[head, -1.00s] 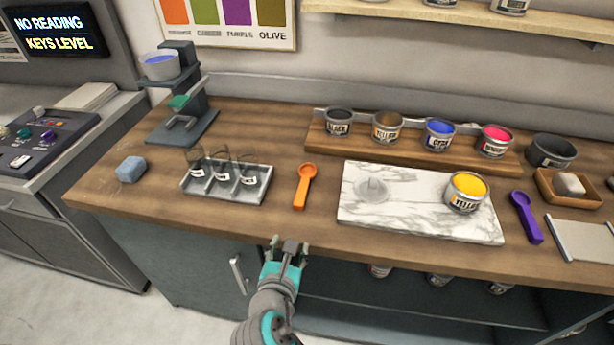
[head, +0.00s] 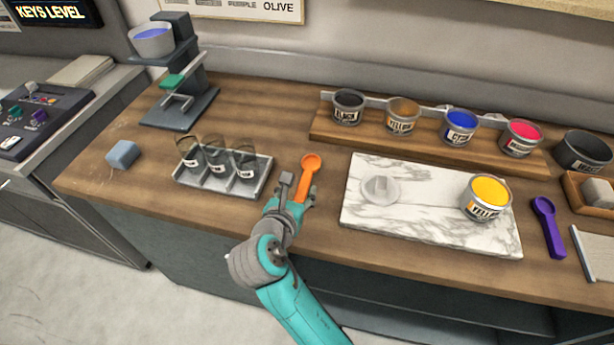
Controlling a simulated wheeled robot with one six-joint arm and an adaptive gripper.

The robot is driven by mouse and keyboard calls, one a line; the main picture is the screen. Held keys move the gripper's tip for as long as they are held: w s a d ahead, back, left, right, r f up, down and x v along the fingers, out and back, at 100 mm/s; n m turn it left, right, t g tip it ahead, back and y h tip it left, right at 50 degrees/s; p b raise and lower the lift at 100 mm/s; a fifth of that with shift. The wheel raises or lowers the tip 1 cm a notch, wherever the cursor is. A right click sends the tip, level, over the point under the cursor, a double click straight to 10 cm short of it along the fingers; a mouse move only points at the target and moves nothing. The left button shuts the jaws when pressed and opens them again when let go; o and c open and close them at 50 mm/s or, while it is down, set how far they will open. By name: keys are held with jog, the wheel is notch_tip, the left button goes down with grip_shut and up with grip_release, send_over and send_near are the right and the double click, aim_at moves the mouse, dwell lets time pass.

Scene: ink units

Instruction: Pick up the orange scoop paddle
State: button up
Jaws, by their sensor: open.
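The orange scoop paddle (head: 307,175) lies on the wooden counter between the tray of glass cups and the marble slab. Its round bowl end points to the back and its handle points to the front. My gripper (head: 296,190) is open at the handle's front end, with one finger to the left of the handle and the other at its right. The lower handle is between or just beyond the fingers; I cannot tell whether they touch it.
A grey tray (head: 222,187) with several dark glass cups stands close on the left. A marble slab (head: 420,222) with a yellow paint tin (head: 487,198) lies on the right. A purple scoop (head: 548,227) is farther right. A wooden rack (head: 420,143) of tins stands behind.

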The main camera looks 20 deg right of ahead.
aim_at(305, 181)
jog(key=shift+x, duration=2.7)
jog(key=shift+s+f, duration=0.1)
jog(key=shift+f, duration=0.05)
grip_shut()
